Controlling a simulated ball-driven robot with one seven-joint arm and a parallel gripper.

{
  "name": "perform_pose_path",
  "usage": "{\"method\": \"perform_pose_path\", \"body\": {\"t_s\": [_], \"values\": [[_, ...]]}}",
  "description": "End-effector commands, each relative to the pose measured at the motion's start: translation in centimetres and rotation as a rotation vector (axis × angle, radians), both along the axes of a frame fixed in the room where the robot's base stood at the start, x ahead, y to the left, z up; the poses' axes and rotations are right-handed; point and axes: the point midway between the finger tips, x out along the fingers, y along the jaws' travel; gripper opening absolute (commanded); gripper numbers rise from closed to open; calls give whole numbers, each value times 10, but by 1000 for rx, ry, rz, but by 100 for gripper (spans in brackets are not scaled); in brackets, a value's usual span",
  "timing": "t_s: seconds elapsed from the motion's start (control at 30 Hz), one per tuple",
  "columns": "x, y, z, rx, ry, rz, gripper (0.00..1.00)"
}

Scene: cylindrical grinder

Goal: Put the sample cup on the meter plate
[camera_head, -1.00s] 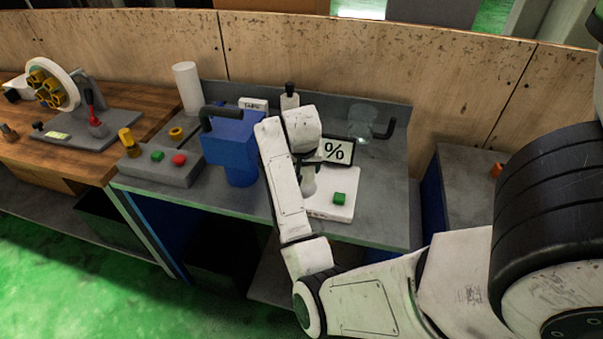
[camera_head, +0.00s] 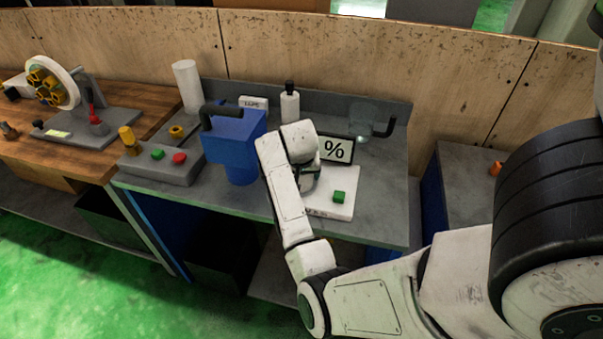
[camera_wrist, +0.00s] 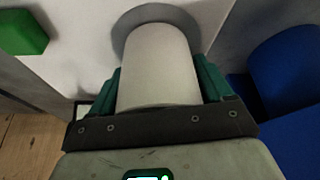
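The sample cup (camera_wrist: 158,65) is a pale grey cylinder between the two green fingers of my gripper (camera_wrist: 160,85) in the wrist view. The fingers press against both its sides with no clear gap. Beyond the cup is the dark round meter plate (camera_wrist: 125,27), on the white meter (camera_wrist: 75,70). The cup overlaps the plate in this view; whether it touches it I cannot tell. In the head view the white meter (camera_head: 325,207) stands on the grey bench, with a green button and a "%" display (camera_head: 336,149). There my arm hides most of the cup, the plate and my gripper.
A blue machine (camera_head: 228,150) with a black handle stands left of my arm; its blue body (camera_wrist: 285,80) is close at right in the wrist view. A bottle (camera_head: 290,107) and a clear vessel (camera_head: 362,127) stand behind. A control box (camera_head: 165,170) is further left.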

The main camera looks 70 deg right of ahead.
Motion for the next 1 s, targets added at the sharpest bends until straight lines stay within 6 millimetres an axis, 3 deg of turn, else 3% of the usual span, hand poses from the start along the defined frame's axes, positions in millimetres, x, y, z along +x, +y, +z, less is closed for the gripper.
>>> {"method": "perform_pose_path", "body": {"t_s": [0.13,0.47,1.0], "values": [[0,0,0,0,0,0,92],[0,1,7,-1,-2,-1,92],[-10,37,97,-2,-3,0,92]]}}
